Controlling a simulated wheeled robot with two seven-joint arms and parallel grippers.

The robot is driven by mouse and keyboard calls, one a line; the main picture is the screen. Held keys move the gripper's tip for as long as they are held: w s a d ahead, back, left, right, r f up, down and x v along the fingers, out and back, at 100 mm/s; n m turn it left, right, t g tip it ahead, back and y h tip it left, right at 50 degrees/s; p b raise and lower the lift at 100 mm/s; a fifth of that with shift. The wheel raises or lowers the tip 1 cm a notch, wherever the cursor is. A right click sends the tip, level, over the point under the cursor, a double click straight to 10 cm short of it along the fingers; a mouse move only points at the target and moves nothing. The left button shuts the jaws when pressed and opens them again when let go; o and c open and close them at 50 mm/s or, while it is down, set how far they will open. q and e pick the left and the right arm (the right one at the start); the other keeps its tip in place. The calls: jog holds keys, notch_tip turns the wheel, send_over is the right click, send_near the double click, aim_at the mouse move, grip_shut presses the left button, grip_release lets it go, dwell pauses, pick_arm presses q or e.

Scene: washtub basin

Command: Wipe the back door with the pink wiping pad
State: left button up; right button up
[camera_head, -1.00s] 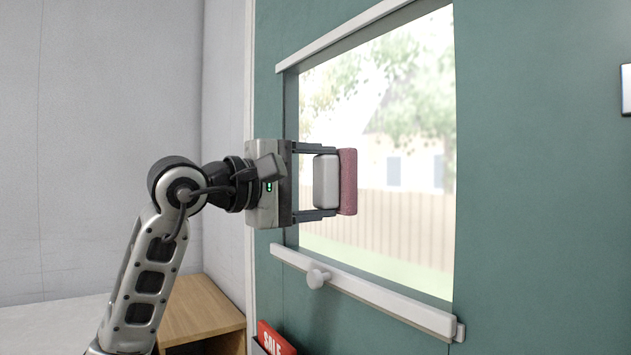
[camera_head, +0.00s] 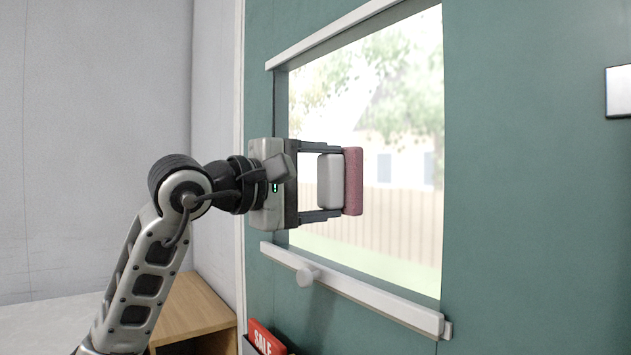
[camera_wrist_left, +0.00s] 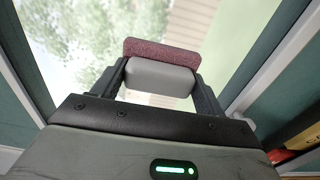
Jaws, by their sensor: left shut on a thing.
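The pink wiping pad (camera_head: 353,181) has a grey-white grip block behind its pink face. My left gripper (camera_head: 324,182) is shut on the block, with one finger above and one below. The pad stands upright in front of the door's window, pink face away from the gripper's palm. The pad also shows in the left wrist view (camera_wrist_left: 162,50), with its grey block between the fingers. The back door (camera_head: 540,200) is green with a large window. I cannot tell whether the pad touches the glass. My right gripper is not in view.
A white ledge (camera_head: 360,290) with a round knob (camera_head: 307,276) runs below the window. A wooden box or shelf (camera_head: 190,310) stands at the lower left. A red SALE item (camera_head: 266,338) sits at the bottom. A pale plate (camera_head: 619,91) is at the right edge.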

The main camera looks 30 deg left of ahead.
pick_arm(q)
jog(key=shift+s+d, duration=0.2)
jog(key=shift+d, duration=0.5)
jog(key=shift+w+a, duration=0.4)
jog(key=shift+a, duration=0.45)
jog(key=shift+w+a, duration=0.35)
jog(key=shift+a, duration=0.45)
jog(key=shift+b+v, duration=1.7)
jog(key=shift+v, duration=1.2)
